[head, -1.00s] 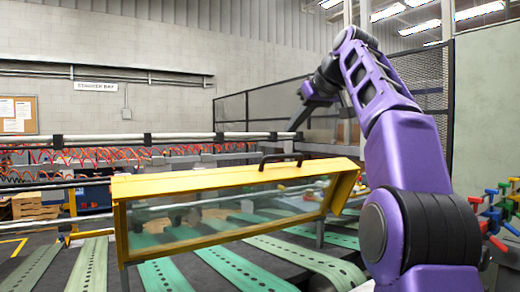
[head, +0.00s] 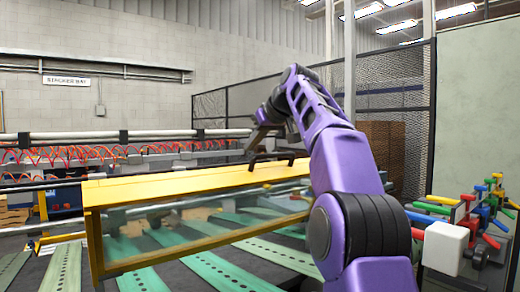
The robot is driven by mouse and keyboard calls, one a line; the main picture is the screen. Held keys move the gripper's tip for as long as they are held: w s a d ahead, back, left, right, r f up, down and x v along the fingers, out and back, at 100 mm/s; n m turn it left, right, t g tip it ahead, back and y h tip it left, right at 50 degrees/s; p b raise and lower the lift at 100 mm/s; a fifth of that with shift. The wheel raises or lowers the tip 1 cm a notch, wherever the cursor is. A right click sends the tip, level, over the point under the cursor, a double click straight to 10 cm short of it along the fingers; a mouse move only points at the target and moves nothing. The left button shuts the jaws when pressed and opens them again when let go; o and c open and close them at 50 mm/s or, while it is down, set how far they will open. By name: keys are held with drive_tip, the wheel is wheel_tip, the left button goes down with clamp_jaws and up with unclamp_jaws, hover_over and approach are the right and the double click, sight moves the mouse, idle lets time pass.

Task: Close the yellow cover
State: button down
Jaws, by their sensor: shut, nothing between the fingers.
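The yellow cover (head: 180,184) has a yellow top and a yellow frame around a clear front panel (head: 190,222). It stands over the green belts, with its panel facing me and its lower edge above them. A black handle (head: 290,155) sits on its top near the right end. My purple arm reaches in from the right, in front of the cover's right end. My gripper (head: 254,143) is shut and empty, close by the handle. I cannot tell whether it touches the handle.
Green belts with dark holes (head: 140,275) run beneath the cover. A rail with red hoses (head: 110,152) lies behind it. A mesh fence (head: 395,110) stands at the back right. A rack of coloured handles (head: 475,212) and a white block (head: 445,247) are at right.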

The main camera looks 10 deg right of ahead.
drive_tip(key=shift+f, duration=0.15)
drive_tip(key=shift+s+d, duration=0.3)
drive_tip(key=shift+s, duration=0.45)
drive_tip(key=shift+s+d+f+b, duration=0.2)
drive_tip(key=shift+s+f+b, duration=0.15)
drive_tip(key=shift+s+f, duration=0.1)
drive_tip(key=shift+s+d, duration=0.15)
drive_tip(key=shift+s, duration=0.3)
